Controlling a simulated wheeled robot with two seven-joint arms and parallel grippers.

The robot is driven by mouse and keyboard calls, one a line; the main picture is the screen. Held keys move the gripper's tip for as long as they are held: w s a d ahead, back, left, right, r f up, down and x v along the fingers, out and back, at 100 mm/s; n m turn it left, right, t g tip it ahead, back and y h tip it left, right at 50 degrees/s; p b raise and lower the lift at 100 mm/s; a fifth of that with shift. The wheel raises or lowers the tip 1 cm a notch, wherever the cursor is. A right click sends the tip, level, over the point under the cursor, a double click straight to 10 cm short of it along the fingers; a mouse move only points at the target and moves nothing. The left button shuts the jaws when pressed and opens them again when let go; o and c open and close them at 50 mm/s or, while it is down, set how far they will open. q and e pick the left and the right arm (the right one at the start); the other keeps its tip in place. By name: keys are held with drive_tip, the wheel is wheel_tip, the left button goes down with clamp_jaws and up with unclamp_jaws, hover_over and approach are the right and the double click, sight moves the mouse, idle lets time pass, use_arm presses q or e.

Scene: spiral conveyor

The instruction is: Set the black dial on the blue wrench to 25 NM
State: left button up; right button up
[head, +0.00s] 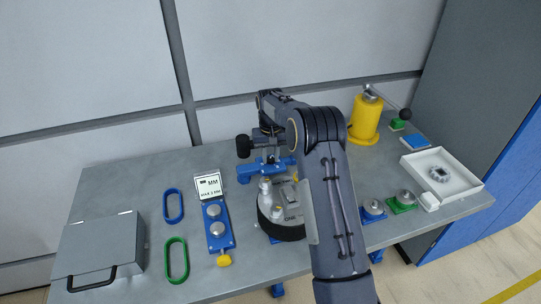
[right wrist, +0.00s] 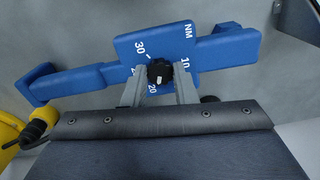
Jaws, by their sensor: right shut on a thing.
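The blue wrench (head: 247,175) is at the middle of the table in the head view, partly covered by my right arm. In the right wrist view the wrench (right wrist: 215,50) spans the picture, with a wider plate bearing white marks "NM", "30", "20" and "10". The black dial (right wrist: 159,72) sits on that plate. A small white mark on it seems to face the "20" side, but its exact heading is hard to tell. A mark left of the dial is partly hidden. My right gripper (right wrist: 159,82) is shut on the dial, one finger on each side. My left gripper is not in view.
A round device with a black base (head: 283,232) stands just in front of the wrench. A yellow cylinder with a lever (head: 365,118) and a white tray (head: 459,186) are right. A blue block with metal knobs (head: 220,241), green and blue rings, and a grey case (head: 98,248) are left.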

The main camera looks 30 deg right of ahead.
sight(271, 159)
drive_tip(key=m, duration=1.3)
drive_tip(key=shift+m+p, duration=0.3)
drive_tip(key=shift+p, duration=0.05)
idle(0.4)
drive_tip(key=o, duration=1)
drive_tip(key=shift+r+b, duration=0.6)
drive_tip(key=shift+r, duration=3.3)
